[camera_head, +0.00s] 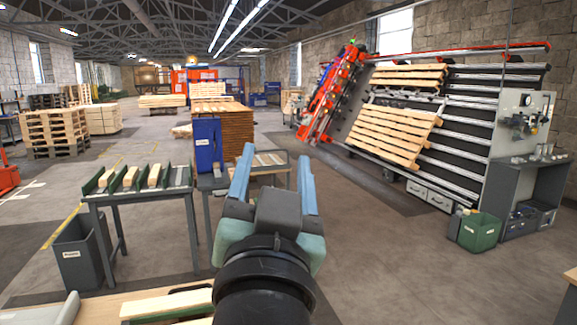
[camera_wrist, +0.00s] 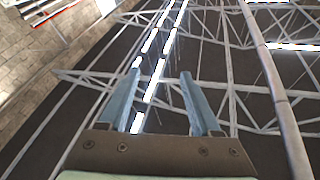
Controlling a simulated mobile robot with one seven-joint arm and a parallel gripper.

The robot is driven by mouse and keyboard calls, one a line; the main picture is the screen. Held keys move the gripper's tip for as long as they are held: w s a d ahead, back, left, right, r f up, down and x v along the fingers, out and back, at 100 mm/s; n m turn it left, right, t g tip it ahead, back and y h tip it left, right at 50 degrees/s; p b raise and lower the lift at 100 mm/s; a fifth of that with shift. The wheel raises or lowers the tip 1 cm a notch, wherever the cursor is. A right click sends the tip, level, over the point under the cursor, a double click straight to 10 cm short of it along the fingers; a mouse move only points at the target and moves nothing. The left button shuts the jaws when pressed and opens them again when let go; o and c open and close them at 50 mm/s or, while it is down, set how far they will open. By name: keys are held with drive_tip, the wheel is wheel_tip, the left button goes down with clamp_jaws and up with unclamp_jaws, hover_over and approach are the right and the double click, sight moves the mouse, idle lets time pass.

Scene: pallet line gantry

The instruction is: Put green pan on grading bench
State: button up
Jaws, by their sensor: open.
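My gripper (camera_head: 277,180) is raised in the middle of the head view, pointing up and away, with its two blue fingers apart and nothing between them. In the wrist view the open fingers (camera_wrist: 160,100) show against the roof. I cannot make out a green pan for certain. I cannot tell whether this is the grading bench.
A wooden worktop (camera_head: 105,306) with boards lies close at the bottom left. A large sloped rack with pallets (camera_head: 398,133) fills the right.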

drive_tip(key=s+d+r+n+t, duration=0.1)
drive_tip(key=s+r+n+t, duration=0.2)
drive_tip(key=s+r, duration=0.8)
drive_tip(key=t, duration=0.2)
drive_tip(key=shift+s+d+r+t, duration=0.25)
drive_tip(key=shift+s+r+t, duration=0.05)
drive_tip(key=shift+s+t, duration=0.1)
drive_tip(key=shift+f, duration=0.1)
